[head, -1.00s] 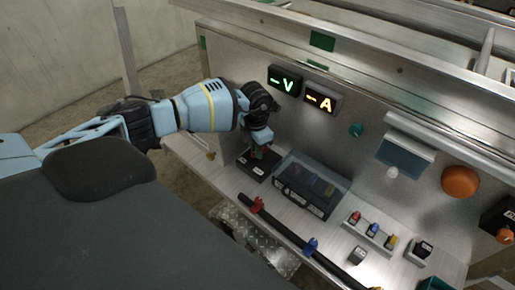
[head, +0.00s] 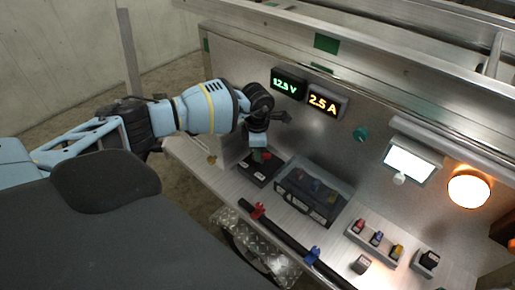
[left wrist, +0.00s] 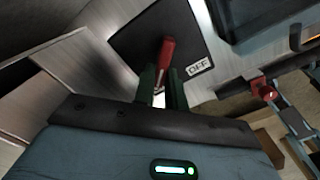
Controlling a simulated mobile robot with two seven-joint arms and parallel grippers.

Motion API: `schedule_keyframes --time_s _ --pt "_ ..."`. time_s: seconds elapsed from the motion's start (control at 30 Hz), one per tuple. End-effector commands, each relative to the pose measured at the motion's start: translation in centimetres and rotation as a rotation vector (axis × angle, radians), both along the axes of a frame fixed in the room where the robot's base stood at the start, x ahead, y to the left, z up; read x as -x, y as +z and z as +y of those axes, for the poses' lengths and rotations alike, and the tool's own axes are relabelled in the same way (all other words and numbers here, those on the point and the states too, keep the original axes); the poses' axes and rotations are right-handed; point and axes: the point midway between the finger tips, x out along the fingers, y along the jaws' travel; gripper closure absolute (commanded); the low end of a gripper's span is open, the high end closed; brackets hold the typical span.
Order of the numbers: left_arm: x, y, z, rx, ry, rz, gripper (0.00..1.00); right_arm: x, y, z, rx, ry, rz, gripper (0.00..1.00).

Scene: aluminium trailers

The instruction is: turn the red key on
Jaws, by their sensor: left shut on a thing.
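The red key (left wrist: 168,52) stands on a black switch plate (left wrist: 135,45) with an "OFF" label (left wrist: 199,66) in the left wrist view. In the head view a bit of the red key (head: 266,156) shows beside my gripper, on the black plate (head: 253,174) at the left of the bench. My left gripper (head: 259,150) comes down over the key. Its two green fingers (left wrist: 161,93) are shut on the key in the left wrist view. The key's lower part is partly hidden by the fingers. My right gripper is not in view.
A clear-covered box (head: 313,192) sits right beside the plate. The green voltage display (head: 286,84) reads about 12.3 V and the orange one (head: 324,103) 2.5 A. A white lamp panel (head: 409,163) and an orange lamp (head: 468,189) glow. A black bar with red and blue clamps runs along the front.

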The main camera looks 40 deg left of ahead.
Motion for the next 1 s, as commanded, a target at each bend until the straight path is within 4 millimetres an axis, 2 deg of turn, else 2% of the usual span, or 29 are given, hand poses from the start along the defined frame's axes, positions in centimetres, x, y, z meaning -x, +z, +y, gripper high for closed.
schedule_keyframes --time_s 0.3,0.33,0.47,0.8,1.0 --pt "0.0 0.0 0.0 -0.001 -0.004 0.0 1.0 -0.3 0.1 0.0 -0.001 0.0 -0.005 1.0" --pt "0.0 0.0 0.0 -0.001 -0.004 -0.001 0.83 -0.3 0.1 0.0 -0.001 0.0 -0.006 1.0" --pt "0.0 0.0 0.0 -0.001 -0.003 -0.001 0.66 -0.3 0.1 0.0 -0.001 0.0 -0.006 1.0" --pt "0.0 0.2 0.0 -0.001 -0.001 -0.001 0.65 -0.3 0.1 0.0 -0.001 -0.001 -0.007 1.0" --pt "-0.1 2.6 0.1 -0.001 -0.001 -0.004 0.65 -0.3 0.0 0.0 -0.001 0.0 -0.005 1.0"
